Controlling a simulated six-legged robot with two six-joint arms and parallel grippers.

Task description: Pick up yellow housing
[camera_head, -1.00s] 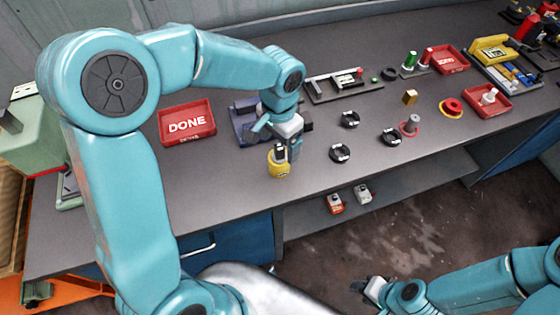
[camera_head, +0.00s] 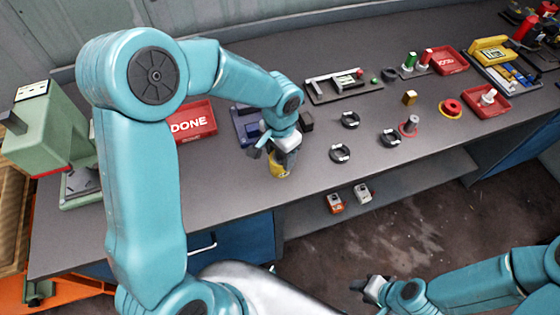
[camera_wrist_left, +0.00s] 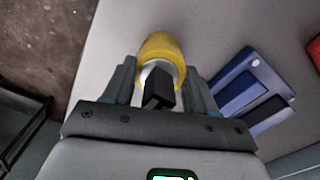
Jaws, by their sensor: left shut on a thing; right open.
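The yellow housing (camera_head: 278,171) is at the front part of the grey bench, partly hidden by my left gripper (camera_head: 282,158). In the left wrist view the yellow housing (camera_wrist_left: 160,48) shows a round yellow body with a pale metallic inside, between the two fingers of my left gripper (camera_wrist_left: 158,85). The left gripper is shut on it from above. I cannot tell whether the housing is clear of the bench. My right gripper (camera_head: 370,288) is open and empty, low in front of the bench, far from the housing.
A blue fixture (camera_head: 246,124) stands just behind the left gripper, with a red DONE tray (camera_head: 193,121) to its left. Several black rings (camera_head: 340,153) lie to the right. A green press (camera_head: 50,135) stands at the far left. Bare bench lies left of the housing.

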